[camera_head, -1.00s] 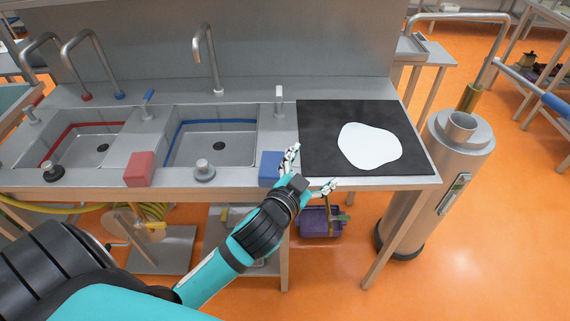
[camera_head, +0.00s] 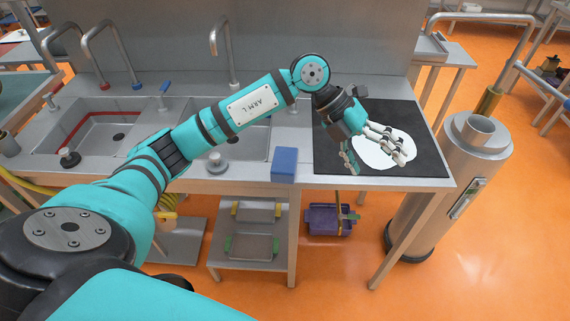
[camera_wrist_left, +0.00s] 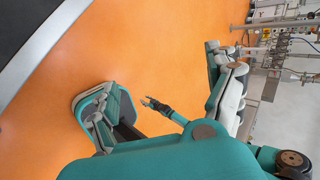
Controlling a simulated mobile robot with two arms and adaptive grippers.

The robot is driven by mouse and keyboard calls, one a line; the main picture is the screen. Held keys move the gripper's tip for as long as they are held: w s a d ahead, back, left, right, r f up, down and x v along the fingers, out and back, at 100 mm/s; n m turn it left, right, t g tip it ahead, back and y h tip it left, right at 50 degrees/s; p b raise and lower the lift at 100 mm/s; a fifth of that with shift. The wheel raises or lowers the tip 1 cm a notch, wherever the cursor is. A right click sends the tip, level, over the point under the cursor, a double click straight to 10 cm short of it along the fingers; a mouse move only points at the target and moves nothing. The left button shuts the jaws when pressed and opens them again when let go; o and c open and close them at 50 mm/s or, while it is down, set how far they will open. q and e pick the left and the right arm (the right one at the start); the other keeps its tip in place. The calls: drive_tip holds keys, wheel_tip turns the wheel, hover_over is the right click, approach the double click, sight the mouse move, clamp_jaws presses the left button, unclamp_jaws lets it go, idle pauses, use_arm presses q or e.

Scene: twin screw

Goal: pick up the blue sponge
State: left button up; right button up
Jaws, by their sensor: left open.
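The blue sponge (camera_head: 284,164) is a blue block standing on the front edge of the steel sink counter, just left of the black mat (camera_head: 434,165). My left gripper (camera_head: 378,160) is open and empty, with its fingers spread above the mat and the white patch, to the right of the sponge and apart from it. The sponge is not visible in the left wrist view. That view shows what looks like my right gripper (camera_wrist_left: 155,104), small and far off, too small to read its jaws.
A white flat patch (camera_head: 370,155) lies on the mat. A grey stopper (camera_head: 217,162) stands left of the sponge. My left arm crosses over both sinks and hides part of them. A steel cylinder (camera_head: 462,190) stands right of the counter. A purple bin (camera_head: 326,221) is below.

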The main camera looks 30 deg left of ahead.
use_arm(q)
drive_tip(key=w+a+n+y, duration=0.2)
drive_tip(key=a+y, duration=0.4)
drive_tip(key=a, duration=0.7)
drive_tip(key=r+n+g+y, duration=0.1)
drive_tip(key=r+n+y, duration=0.1)
drive_tip(key=y, duration=0.1)
hover_over(285, 159)
drive_tip(key=f+p, duration=0.1)
drive_tip(key=f, duration=0.4)
drive_tip(key=f+p, duration=0.2)
drive_tip(key=f, duration=0.4)
drive_tip(key=shift+w+d+f, duration=0.15)
drive_tip(key=shift+w+d, duration=0.05)
drive_tip(key=f+p, duration=0.2)
drive_tip(key=f, duration=0.1)
drive_tip(key=f+p, duration=0.1)
drive_tip(key=shift+s+a+f, duration=0.25)
drive_tip(key=shift+f, duration=0.45)
drive_tip(key=c, duration=1)
